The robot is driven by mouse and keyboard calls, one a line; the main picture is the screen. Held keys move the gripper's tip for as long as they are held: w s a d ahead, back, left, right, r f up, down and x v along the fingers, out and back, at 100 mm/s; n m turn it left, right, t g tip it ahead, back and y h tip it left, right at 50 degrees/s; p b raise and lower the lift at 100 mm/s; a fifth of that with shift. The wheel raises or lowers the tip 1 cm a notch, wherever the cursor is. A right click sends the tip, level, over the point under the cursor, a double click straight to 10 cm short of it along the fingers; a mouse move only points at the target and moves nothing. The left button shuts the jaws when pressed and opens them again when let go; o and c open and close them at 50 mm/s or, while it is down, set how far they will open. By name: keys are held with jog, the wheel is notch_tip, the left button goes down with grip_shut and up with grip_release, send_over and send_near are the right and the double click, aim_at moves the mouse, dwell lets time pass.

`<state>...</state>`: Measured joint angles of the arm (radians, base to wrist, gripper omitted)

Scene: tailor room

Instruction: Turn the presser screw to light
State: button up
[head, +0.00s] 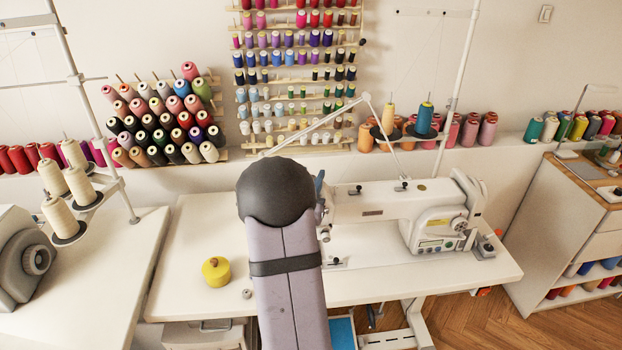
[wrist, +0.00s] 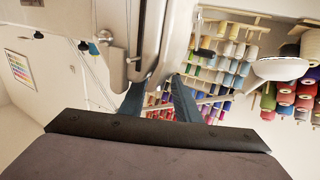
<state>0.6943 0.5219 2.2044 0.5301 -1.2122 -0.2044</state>
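The white sewing machine (head: 385,208) stands on the table right of my arm in the head view. Its left end is partly hidden behind my arm. In the head view only a bit of blue finger shows beside the head; contact cannot be told.
A yellow round pincushion-like thing (head: 216,271) and a small grey piece (head: 247,293) lie on the white table (head: 190,235) left of my arm. A thread stand with cones (head: 424,117) rises behind the machine. Spool racks (head: 297,70) cover the wall.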

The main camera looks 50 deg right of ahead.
jog(key=shift+s+d+f, duration=0.1)
jog(key=shift+s+f, duration=0.05)
jog(key=shift+s, duration=0.15)
jog(key=shift+s+a+f, duration=0.1)
jog(key=shift+a, duration=0.2)
jog(key=v, duration=0.7)
jog(key=shift+a+r, duration=0.25)
